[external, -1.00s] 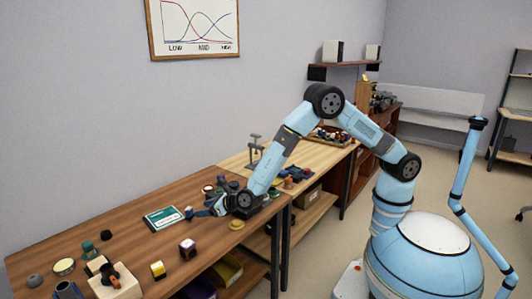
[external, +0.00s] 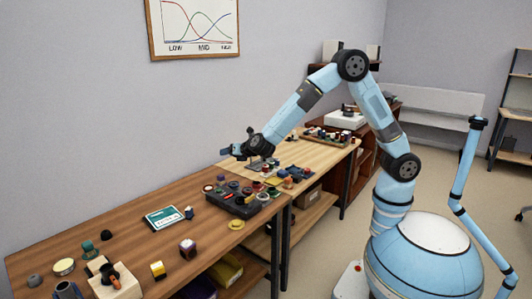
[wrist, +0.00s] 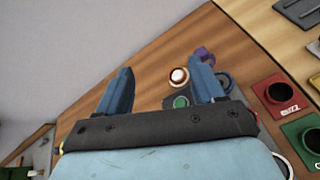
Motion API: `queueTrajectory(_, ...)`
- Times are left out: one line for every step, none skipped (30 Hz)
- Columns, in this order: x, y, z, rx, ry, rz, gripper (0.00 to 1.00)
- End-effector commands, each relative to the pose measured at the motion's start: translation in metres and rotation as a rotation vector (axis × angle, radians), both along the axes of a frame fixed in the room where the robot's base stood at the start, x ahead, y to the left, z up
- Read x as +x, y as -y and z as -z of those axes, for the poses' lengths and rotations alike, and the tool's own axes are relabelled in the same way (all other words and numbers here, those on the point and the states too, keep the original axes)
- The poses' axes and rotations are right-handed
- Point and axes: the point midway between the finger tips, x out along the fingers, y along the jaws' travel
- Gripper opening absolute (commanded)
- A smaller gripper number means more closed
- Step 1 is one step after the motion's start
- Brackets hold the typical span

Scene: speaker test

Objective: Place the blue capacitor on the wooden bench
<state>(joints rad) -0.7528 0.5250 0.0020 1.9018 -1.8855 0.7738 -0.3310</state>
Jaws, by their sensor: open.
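A small dark-blue upright piece (external: 189,212), which looks like the blue capacitor, stands on the brown wooden bench (external: 128,238), just right of a white-and-teal card. My gripper (external: 232,150) is raised above the bench, up and to the right of this piece. In the wrist view, the two blue fingers of my gripper (wrist: 162,88) are spread apart with nothing held between them. I cannot make out the blue piece in the wrist view.
The teal card (external: 166,217) lies mid-bench. A dark tray (external: 235,205) with several round parts is at the bench's right end. A yellow disc (external: 236,224), a yellow-banded piece (external: 158,269) and a wooden block (external: 115,285) sit nearer the front. A lighter table (external: 318,157) adjoins.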

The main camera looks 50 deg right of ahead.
Motion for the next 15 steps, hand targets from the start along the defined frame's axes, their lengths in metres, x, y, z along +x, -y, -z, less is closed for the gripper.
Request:
queueTrajectory(0.001,0.029,-0.020,0.050,-0.003,0.073,0.68)
queueTrajectory(0.001,0.045,-0.029,0.081,-0.006,0.116,0.68)
queueTrajectory(-0.001,0.065,-0.039,0.121,-0.011,0.172,0.68)
queueTrajectory(-0.003,0.081,-0.048,0.152,-0.015,0.214,0.68)
queueTrajectory(-0.005,0.096,-0.055,0.181,-0.018,0.257,0.68)
queueTrajectory(-0.009,0.116,-0.065,0.222,-0.022,0.312,0.68)
queueTrajectory(-0.012,0.130,-0.072,0.253,-0.025,0.354,0.68)
queueTrajectory(-0.017,0.145,-0.079,0.285,-0.027,0.395,0.68)
queueTrajectory(-0.023,0.164,-0.088,0.327,-0.030,0.449,0.68)
queueTrajectory(-0.028,0.178,-0.094,0.358,-0.033,0.489,0.68)
queueTrajectory(-0.033,0.192,-0.099,0.389,-0.035,0.529,0.68)
queueTrajectory(-0.041,0.209,-0.106,0.434,-0.038,0.583,0.68)
queueTrajectory(-0.047,0.222,-0.111,0.467,-0.040,0.623,0.68)
queueTrajectory(-0.054,0.234,-0.116,0.499,-0.041,0.661,0.68)
queueTrajectory(-0.063,0.251,-0.123,0.543,-0.043,0.712,0.68)
